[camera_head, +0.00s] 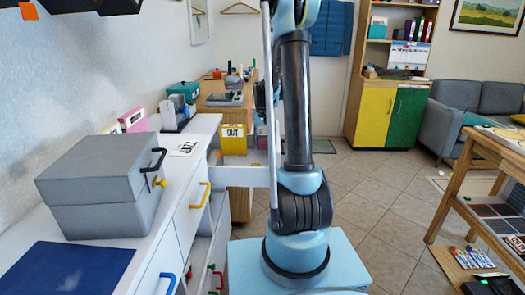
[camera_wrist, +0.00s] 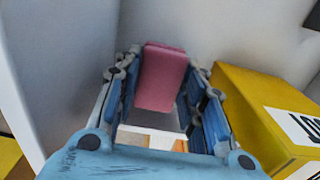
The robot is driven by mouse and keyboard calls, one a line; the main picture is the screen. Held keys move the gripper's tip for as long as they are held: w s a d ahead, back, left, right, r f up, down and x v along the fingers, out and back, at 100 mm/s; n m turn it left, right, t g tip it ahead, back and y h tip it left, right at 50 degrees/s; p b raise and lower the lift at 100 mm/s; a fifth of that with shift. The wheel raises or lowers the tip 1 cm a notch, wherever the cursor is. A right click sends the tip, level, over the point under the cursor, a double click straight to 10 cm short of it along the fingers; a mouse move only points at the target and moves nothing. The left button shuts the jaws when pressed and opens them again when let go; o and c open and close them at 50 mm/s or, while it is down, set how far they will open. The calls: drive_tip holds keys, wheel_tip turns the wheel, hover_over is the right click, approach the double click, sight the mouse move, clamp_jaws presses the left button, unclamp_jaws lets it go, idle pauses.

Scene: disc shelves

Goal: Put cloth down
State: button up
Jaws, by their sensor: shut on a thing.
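My gripper (camera_wrist: 163,68) shows in the wrist view with its blue-and-grey fingers on either side of a pink, smooth, block-like piece (camera_wrist: 162,80), which I take to be the cloth. The gripper is shut on it. The far end of the cloth points up in the picture, between white walls. In the head view my arm stands in front of this area, and I cannot make out the gripper or the cloth clearly.
A yellow box with a label (camera_wrist: 240,105) is close on the right in the wrist view; the head view shows a yellow OUT box (camera_head: 233,140). A grey lidded box (camera_head: 105,185) and a blue mat (camera_head: 65,270) lie on the white counter. Open floor (camera_head: 365,205) lies right of my arm.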

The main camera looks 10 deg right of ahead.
sight(263, 148)
drive_tip(key=shift+f, duration=1.85)
drive_tip(key=o, duration=1.1)
drive_tip(key=shift+f, duration=0.1)
wheel_tip(263, 148, up, 12)
drive_tip(key=shift+r, duration=0.15)
